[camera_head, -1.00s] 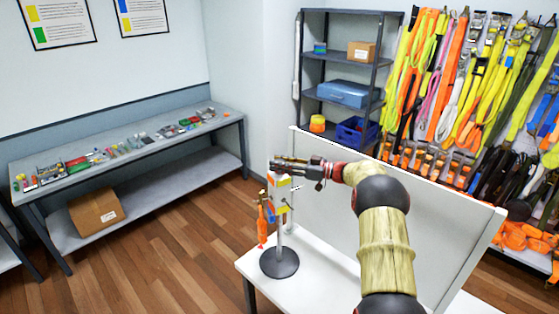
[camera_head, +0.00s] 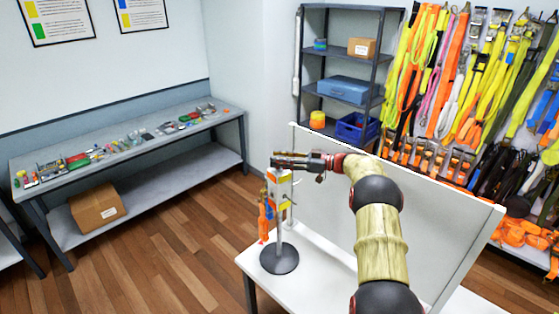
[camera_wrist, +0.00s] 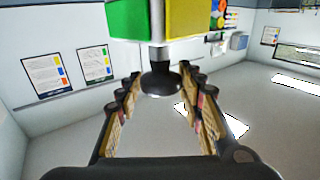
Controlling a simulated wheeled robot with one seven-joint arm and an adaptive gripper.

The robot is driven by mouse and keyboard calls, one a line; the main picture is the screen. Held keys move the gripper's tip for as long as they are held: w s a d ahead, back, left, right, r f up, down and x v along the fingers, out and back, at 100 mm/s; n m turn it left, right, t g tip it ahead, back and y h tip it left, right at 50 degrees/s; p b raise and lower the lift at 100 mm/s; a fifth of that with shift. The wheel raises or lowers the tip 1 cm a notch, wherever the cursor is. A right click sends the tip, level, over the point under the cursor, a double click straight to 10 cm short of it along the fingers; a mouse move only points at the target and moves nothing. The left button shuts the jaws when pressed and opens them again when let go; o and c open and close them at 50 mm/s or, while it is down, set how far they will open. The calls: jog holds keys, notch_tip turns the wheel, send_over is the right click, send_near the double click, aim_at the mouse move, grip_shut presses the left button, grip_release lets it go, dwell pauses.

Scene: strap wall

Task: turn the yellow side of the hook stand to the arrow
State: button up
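The hook stand has a round dark base (camera_head: 279,259), a pale pole and a head with coloured sides. It stands upright on the white table. A yellow patch (camera_head: 285,205) shows on the right of its head in the head view. In the wrist view a green side (camera_wrist: 127,18) and a yellow side (camera_wrist: 188,17) meet at a pale edge.
A pale upright panel (camera_head: 335,190) stands behind the hook stand on the white table (camera_head: 310,285). Shelves (camera_head: 338,52) and a wall of straps (camera_head: 470,70) are beyond. A grey workbench (camera_head: 130,145) is at the left, with open floor between.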

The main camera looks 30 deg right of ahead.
jog(key=o, duration=0.3)
jog(key=shift+f, duration=0.15)
notch_tip(320, 180, up, 10)
jog(key=shift+f, duration=0.1)
dwell(0.4)
